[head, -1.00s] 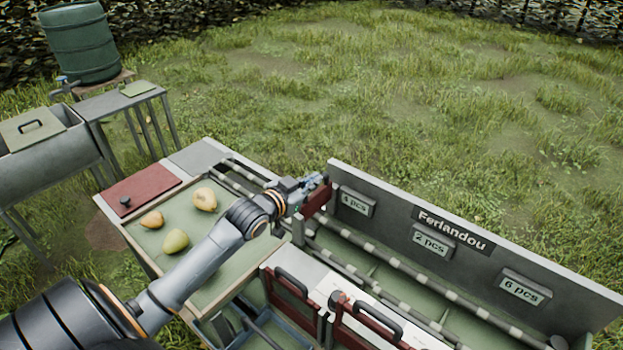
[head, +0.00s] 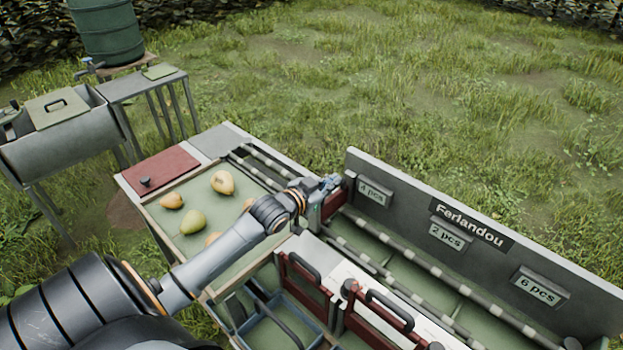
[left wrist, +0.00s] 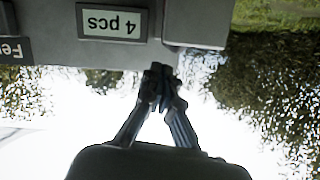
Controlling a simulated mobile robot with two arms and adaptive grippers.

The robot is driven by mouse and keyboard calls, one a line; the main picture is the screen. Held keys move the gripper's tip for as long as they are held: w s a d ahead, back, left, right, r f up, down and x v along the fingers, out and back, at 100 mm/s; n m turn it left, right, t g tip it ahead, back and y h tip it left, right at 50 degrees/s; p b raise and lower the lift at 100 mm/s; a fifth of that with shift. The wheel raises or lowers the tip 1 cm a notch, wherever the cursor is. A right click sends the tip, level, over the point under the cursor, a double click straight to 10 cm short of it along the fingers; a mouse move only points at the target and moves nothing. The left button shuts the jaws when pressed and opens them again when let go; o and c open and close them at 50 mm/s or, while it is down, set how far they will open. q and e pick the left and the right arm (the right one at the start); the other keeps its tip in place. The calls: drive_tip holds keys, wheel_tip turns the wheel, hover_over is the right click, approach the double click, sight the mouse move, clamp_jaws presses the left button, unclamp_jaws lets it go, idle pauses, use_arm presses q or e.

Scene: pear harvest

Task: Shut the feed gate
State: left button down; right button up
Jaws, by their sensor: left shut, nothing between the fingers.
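The feed gate appears to be the dark red plate (head: 334,205) at the near-left end of the roller lane, beside the "4 pcs" sign (head: 372,193). The frames do not clearly show how far shut it is. My left gripper (head: 334,182) is shut and empty at the top of this plate, partly overlapping it; I cannot tell whether they touch. In the left wrist view its closed fingertips (left wrist: 160,72) point toward the grey back board, below the upside-down "4 pcs" sign (left wrist: 112,22). The red plate is not seen there. My right gripper is out of view.
Several pears (head: 193,222) lie on the green sorting tray, some partly behind my left arm. Red panels with black handles (head: 390,310) stand along the near side of the lane. A grey sink (head: 65,140) and green barrel (head: 103,30) stand at left. Grass beyond is clear.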

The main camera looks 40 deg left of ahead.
use_arm(q)
drive_tip(key=r+b+v, duration=0.2)
drive_tip(key=v, duration=0.8)
drive_tip(key=shift+d, duration=0.2)
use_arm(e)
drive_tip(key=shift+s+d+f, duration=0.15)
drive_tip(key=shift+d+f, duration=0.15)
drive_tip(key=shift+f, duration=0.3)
use_arm(q)
drive_tip(key=shift+s, duration=0.1)
